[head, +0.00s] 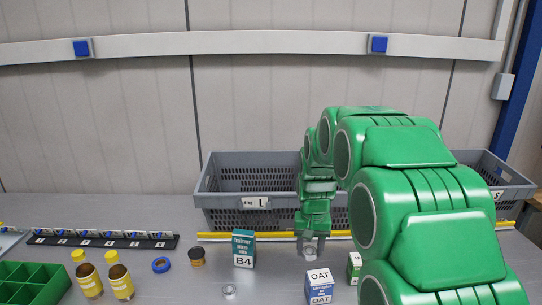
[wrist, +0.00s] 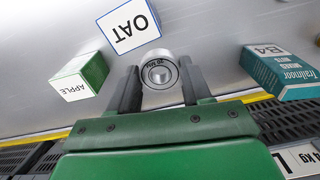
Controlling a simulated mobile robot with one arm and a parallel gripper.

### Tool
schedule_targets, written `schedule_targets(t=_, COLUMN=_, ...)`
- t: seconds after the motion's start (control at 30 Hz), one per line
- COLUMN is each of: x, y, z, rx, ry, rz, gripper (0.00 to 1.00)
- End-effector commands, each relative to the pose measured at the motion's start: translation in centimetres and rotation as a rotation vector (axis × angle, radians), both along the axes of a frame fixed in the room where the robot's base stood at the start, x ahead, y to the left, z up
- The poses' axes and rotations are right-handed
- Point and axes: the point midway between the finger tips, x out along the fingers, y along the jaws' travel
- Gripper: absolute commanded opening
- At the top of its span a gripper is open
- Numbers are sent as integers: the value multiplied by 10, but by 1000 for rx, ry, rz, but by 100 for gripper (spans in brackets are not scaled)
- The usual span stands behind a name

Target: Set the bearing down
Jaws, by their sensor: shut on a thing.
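The bearing (wrist: 160,70) is a silver ring with a dark face band and an open bore. It sits between the two dark fingers of my gripper (wrist: 158,84) at their tips, and the gripper is shut on it. In the head view the bearing (head: 310,253) shows just below my gripper (head: 312,245), low over the grey table in front of the grey crate marked L. I cannot tell whether the bearing touches the table.
The teal B4 box (head: 244,249) stands left of the gripper, the OAT box (head: 319,287) in front, the green APPLE box (wrist: 80,77) beside it. Grey crate (head: 225,196) and yellow strip (head: 270,236) lie behind. A silver ring (head: 229,291) lies at front left, with free table around it.

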Motion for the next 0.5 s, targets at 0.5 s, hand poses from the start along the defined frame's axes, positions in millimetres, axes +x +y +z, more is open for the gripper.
schedule_targets(t=0.5, x=83, y=-72, z=-19, rx=-1, ry=-2, rz=86, gripper=16)
